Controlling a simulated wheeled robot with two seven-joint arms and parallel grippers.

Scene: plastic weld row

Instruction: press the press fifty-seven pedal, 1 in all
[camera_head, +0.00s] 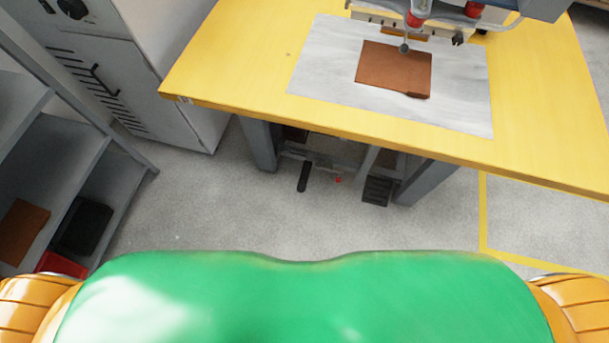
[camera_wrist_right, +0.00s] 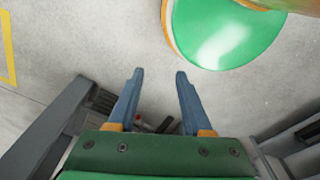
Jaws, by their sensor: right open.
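In the head view a black ribbed foot pedal (camera_head: 377,190) sits low under the yellow press table (camera_head: 230,62), right of centre. No number is readable on it. A black bar-like lever (camera_head: 304,176) sticks out left of it, with a small red part (camera_head: 338,180) between them. In the right wrist view my right gripper (camera_wrist_right: 160,72) is open and empty, its two blue fingers apart over bare floor. The ribbed pedal (camera_wrist_right: 104,101) is partly visible left of the fingers, and the lever (camera_wrist_right: 165,124) shows between them. My left gripper is in neither view.
On the table, a brown sheet (camera_head: 390,72) lies on a grey plate (camera_head: 310,85) beneath the press head (camera_head: 400,20). A grey cabinet (camera_head: 170,105) stands left, and a shelf (camera_head: 120,190) holds brown and black items. The floor (camera_head: 230,215) before the table is clear.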

